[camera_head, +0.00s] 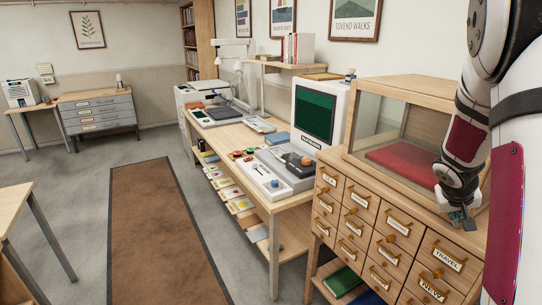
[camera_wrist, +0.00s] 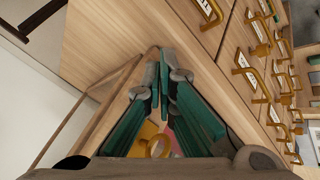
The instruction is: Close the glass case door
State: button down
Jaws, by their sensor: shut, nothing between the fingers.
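The glass case (camera_head: 415,90) has a pale wooden frame and stands on the drawer cabinet. A red pad (camera_head: 400,162) lies inside it. My gripper (camera_head: 462,217) is shut and empty, low at the case's front right, just above the cabinet top. My arm hides the case's right side, so I cannot tell how far the door stands open. In the wrist view the shut teal fingers (camera_wrist: 164,75) point over pale wood, beside a wooden frame bar (camera_wrist: 92,110). A brass-coloured knob or ring (camera_wrist: 155,143) shows between the finger linkages; whether it touches them is unclear.
The drawer cabinet (camera_head: 375,226) has labelled drawers with protruding brass pulls, also close by in the wrist view (camera_wrist: 252,75). A long desk (camera_head: 262,195) with a monitor (camera_head: 318,113) stands to its left. The floor around the brown rug (camera_head: 160,230) is clear.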

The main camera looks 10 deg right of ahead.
jog(key=d, duration=0.2)
jog(key=shift+w+d, duration=0.35)
jog(key=shift+w, duration=0.05)
jog(key=shift+w+d+r, duration=0.1)
jog(key=shift+d+r, duration=0.05)
